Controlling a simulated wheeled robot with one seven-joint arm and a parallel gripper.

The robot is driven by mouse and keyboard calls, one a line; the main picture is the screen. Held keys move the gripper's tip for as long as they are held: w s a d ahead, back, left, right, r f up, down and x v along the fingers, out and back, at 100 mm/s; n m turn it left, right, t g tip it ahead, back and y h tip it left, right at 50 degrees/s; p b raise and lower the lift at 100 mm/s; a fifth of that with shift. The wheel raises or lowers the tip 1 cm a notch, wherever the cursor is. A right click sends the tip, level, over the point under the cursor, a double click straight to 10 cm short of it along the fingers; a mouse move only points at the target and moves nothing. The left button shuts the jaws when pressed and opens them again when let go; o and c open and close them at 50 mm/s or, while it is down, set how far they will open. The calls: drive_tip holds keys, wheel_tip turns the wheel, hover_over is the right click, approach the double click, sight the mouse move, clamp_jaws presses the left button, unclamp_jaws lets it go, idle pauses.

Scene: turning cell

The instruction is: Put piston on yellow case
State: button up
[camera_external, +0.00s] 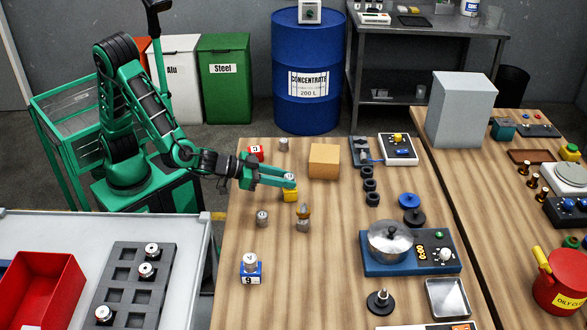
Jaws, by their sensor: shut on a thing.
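The yellow case (291,196) is a small block on the wooden bench, just below my fingertips. My gripper (289,179) reaches in from the left and is shut on a small silver piston (289,177). The piston is upright and directly over the yellow case. The fingers partly hide both, and I cannot tell whether the piston touches the case. Another grey piston (262,218) stands on the bench to the front left, and one more (283,144) stands behind my gripper.
A red case (256,152) and a cardboard-coloured box (324,161) stand behind my gripper. A brass-topped part (303,218) stands just in front. A blue case (250,274) bears a piston. A dark tray (123,300) holds several pistons.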

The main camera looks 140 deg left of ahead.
drive_tip(key=shift+f, duration=0.1)
drive_tip(key=o, duration=1.1)
drive_tip(key=v, duration=1.2)
drive_tip(key=shift+s, duration=0.15)
